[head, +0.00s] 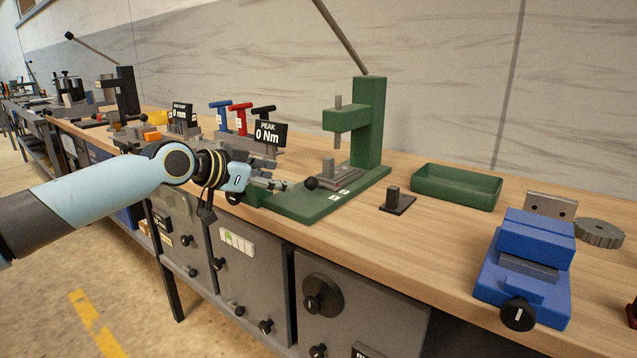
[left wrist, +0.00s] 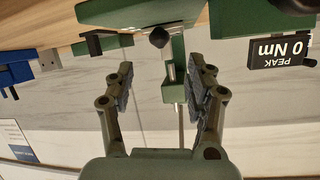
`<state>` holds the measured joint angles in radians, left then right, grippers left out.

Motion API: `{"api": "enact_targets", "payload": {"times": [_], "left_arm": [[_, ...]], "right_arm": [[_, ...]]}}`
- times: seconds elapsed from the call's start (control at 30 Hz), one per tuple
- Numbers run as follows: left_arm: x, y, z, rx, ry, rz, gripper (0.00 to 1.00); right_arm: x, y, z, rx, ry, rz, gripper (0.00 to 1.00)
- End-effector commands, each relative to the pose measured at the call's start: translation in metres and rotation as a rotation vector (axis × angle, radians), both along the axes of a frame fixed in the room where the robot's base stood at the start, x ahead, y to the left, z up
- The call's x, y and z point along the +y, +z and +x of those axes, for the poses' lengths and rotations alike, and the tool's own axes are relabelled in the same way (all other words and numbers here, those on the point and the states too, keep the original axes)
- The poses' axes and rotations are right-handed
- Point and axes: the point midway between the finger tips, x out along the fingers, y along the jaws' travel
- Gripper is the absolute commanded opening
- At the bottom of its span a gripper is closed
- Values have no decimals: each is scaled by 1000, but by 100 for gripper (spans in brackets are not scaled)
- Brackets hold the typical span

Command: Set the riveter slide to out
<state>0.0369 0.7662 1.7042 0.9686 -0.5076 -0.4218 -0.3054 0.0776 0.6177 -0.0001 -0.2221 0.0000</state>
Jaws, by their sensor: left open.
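The green riveter (head: 368,120) stands on the wooden bench, with a lever rising from its top. Its slide (head: 340,178) is a grey block on the green base, with a black knob (head: 311,183) on its front-left end. Small white labels (head: 340,193) beside the slide are too small to read. My left gripper (head: 284,184) is open and empty, just left of the knob and apart from it. In the left wrist view, which looks upside down, the knob (left wrist: 158,37) shows beyond and between the open fingers (left wrist: 163,72). My right gripper is not in view.
A "PEAK 0 Nm" display (head: 268,133) and T-handled tools (head: 238,116) stand left of the riveter. A small dark block (head: 396,203), a green tray (head: 456,187) and a blue vise (head: 527,265) sit to the right. Grey cabinets with knobs (head: 345,310) are below the bench edge.

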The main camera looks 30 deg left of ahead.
Motion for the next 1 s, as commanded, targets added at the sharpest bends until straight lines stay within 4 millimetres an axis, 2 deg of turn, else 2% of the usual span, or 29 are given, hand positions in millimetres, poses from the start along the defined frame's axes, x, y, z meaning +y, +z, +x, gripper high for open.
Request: {"api": "enact_targets", "payload": {"times": [0.13, 0.5, 0.7, 0.93, 1.0], "left_arm": [[-5, -9, 21, -4, 2, -9, 55], [-17, -35, 82, -1, 3, -6, 55], [-20, -40, 94, 1, 1, -3, 55], [-19, -40, 94, 0, 1, -2, 55], [-19, -40, 94, 0, 1, -2, 48]], "right_arm": [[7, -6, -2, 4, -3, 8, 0], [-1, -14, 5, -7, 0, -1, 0], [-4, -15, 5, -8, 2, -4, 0], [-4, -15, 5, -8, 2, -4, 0], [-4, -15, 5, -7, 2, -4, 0]]}}
